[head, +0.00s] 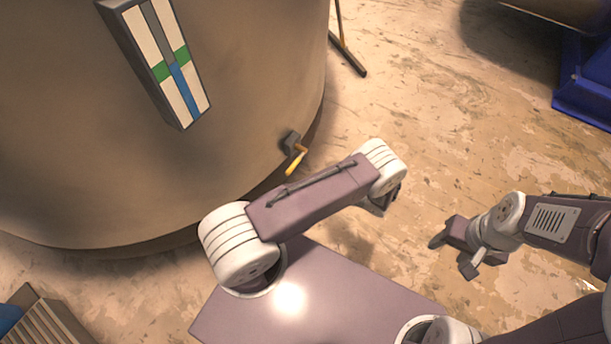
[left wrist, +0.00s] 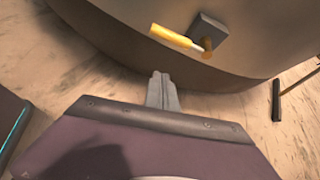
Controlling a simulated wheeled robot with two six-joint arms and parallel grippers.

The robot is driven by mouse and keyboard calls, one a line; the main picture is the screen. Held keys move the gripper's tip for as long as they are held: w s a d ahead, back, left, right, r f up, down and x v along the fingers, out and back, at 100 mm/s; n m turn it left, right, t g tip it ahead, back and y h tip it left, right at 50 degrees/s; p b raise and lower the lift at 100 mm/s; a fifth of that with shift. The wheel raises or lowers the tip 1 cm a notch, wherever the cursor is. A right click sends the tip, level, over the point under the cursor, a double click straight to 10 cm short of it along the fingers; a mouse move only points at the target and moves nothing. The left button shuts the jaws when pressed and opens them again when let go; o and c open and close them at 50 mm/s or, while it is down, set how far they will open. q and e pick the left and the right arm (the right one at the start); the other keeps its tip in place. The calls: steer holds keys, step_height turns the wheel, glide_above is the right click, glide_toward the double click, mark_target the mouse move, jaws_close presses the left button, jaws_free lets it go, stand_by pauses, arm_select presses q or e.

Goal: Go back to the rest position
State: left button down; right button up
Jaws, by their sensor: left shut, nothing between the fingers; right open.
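My right gripper (head: 453,250) is open and empty, held over the bare floor at the right of the head view. My left arm reaches across the middle of the head view, and its gripper is mostly hidden behind the wrist there. In the left wrist view my left gripper (left wrist: 161,78) is shut, with its fingers together and nothing between them. A valve with a yellow handle (head: 296,160) sits low on the large tan chamber (head: 230,120). The yellow handle (left wrist: 175,37) also shows in the left wrist view, beyond my left fingertips and apart from them.
A gauge panel (head: 160,60) with white, green and blue strips is on the chamber wall. A blue base (head: 585,85) stands at the upper right. A ribbed box (head: 45,318) is at the lower left. The floor between is clear.

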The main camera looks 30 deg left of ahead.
arm_select(q)
steer(key=shift+v, duration=1.05)
steer(key=shift+w, duration=0.1)
